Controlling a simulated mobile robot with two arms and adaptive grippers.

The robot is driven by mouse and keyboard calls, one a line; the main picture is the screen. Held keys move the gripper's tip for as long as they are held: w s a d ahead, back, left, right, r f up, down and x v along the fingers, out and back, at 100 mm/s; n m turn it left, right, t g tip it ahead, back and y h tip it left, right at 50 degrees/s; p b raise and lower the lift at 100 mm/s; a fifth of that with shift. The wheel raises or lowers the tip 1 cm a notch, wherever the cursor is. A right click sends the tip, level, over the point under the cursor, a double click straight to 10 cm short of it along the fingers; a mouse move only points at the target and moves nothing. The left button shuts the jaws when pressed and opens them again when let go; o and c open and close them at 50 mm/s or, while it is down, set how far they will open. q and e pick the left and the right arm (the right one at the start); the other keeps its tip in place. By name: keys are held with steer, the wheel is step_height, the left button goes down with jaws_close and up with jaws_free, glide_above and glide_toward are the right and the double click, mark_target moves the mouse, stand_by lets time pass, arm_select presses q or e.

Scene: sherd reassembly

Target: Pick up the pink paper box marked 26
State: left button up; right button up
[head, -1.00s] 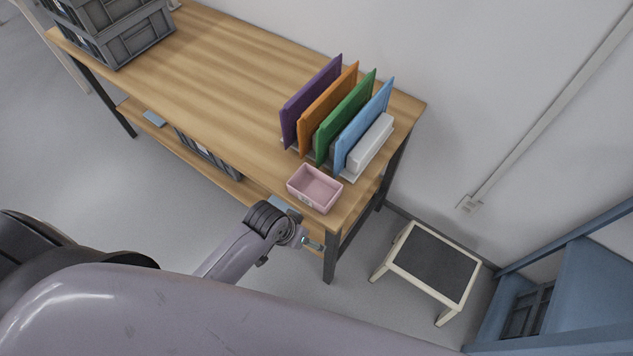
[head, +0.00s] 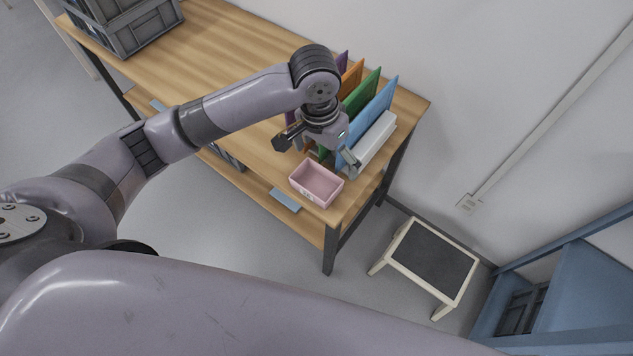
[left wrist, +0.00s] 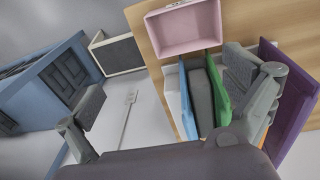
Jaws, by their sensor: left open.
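The pink paper box (head: 316,185) is an open-topped tray near the front right corner of the wooden table. A small mark shows on its front, too small to read. It also shows in the left wrist view (left wrist: 186,30), at the top, and looks empty. My left gripper (head: 327,156) is open and empty, above the table just behind the box, in front of the upright folders. In the left wrist view my left gripper's fingers (left wrist: 163,86) are spread wide, with the box beyond them. My right gripper is not in view.
Purple, orange, green and blue (head: 377,107) upright panels stand in a rack with a white block (head: 376,139), close by my left gripper. Grey crates (head: 130,27) stand at the table's far left. A step stool (head: 428,257) is on the floor at right, near blue shelving (head: 580,290).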

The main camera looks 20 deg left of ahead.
arm_select(q)
steer(key=w+a+r+y, duration=0.1)
steer(key=a+r, duration=0.2)
steer(key=p, duration=0.1)
glide_above(316, 187)
steer(key=shift+n, duration=0.4)
step_height(316, 187, down, 12)
steer(key=shift+s+a+f, duration=0.1)
steer(key=shift+s, duration=0.05)
steer(key=f, duration=0.5)
steer(key=shift+d+f+p, duration=0.1)
steer(key=shift+d+p, duration=0.1)
steer(key=shift+p, duration=0.2)
steer(key=shift+c, duration=0.4)
steer(key=c, duration=0.6)
